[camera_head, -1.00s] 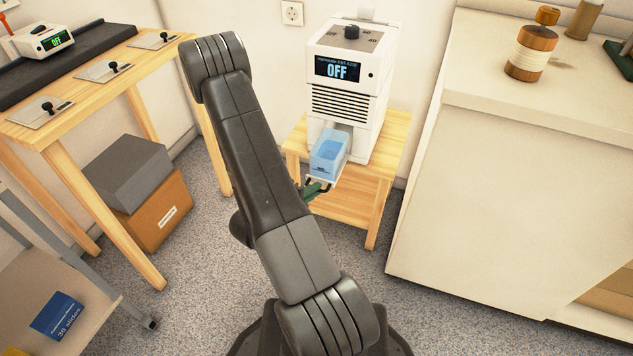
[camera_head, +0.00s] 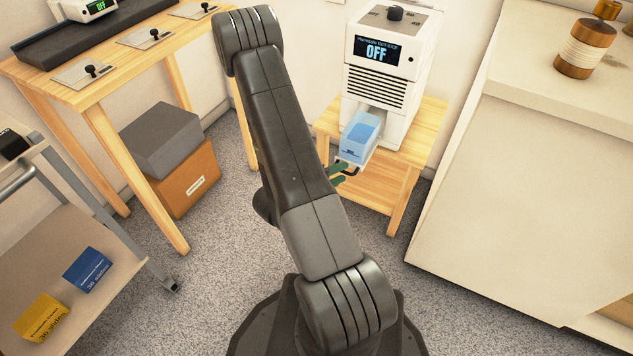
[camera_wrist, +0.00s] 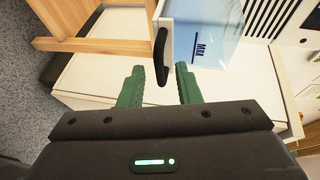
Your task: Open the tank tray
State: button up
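The tank tray (camera_head: 354,161) is the white drawer low in the front of a white machine (camera_head: 385,85). It stands partly pulled out. A clear blue water tank (camera_head: 360,138) sits in it; the wrist view shows its MAX mark. The tray's black handle (camera_wrist: 160,55) is on its front. My gripper (camera_wrist: 159,68) has two green fingers that are apart. The near end of the handle reaches between their tips, with a visible gap on each side. In the head view the fingers (camera_head: 341,176) are just in front of the tray, partly behind my arm.
The machine stands on a low wooden table (camera_head: 425,125), its display reading OFF. A white counter (camera_head: 500,190) is to the right. A wooden bench (camera_head: 130,55) and stacked boxes (camera_head: 180,180) are left, with a cart (camera_head: 85,250) nearer.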

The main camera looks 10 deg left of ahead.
jog(key=p+v, duration=0.3)
jog(key=v, duration=1)
dwell(0.6)
jog(key=b+x, duration=0.3)
jog(key=x, duration=1)
dwell(0.4)
jog(key=shift+a, duration=0.1)
dwell(0.3)
jog(key=p+v, duration=0.3)
jog(key=v, duration=1)
jog(key=shift+b+x, duration=1.75)
jog(key=shift+x, duration=5.65)
jog(key=shift+w+r, duration=0.1)
jog(key=shift+r, duration=0.05)
